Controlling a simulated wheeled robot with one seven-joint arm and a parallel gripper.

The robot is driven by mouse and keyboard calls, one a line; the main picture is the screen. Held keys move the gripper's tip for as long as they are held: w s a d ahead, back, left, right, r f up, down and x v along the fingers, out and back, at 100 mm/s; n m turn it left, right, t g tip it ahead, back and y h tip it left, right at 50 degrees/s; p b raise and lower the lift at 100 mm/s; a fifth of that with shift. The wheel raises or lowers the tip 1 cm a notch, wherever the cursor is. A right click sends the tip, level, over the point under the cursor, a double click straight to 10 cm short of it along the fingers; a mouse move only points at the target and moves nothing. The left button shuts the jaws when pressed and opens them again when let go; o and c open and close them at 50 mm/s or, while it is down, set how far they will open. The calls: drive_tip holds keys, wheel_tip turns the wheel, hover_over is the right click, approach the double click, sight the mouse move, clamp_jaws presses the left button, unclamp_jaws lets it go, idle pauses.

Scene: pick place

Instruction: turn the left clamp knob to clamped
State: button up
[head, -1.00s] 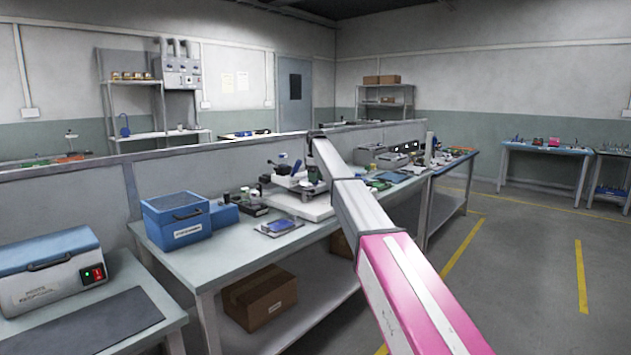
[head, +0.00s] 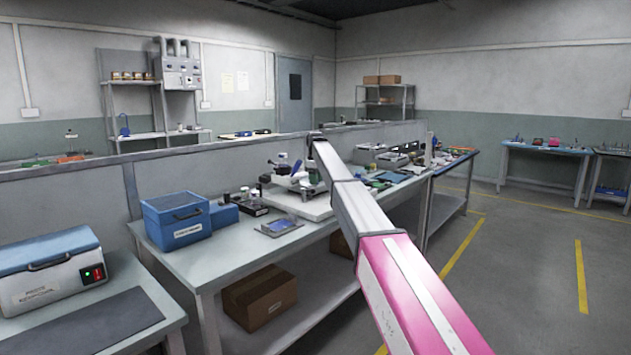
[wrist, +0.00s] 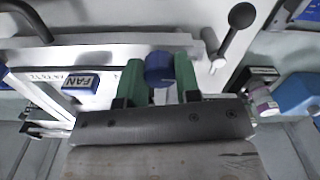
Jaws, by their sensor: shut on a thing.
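In the wrist view the two green fingers of my gripper (wrist: 161,84) stand on either side of a round blue knob (wrist: 159,66) and are shut on it. The knob sits at the edge of a white fixture (wrist: 110,57). The knob's marking and turn position cannot be read.
A black ball-ended lever (wrist: 240,18) rises right of the knob. A blue FAN button (wrist: 80,83) is to its left.

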drive_tip(key=m, duration=1.3)
drive_tip(key=shift+m, duration=2.1)
drive_tip(key=o, duration=0.9)
drive_tip(key=shift+r, duration=0.15)
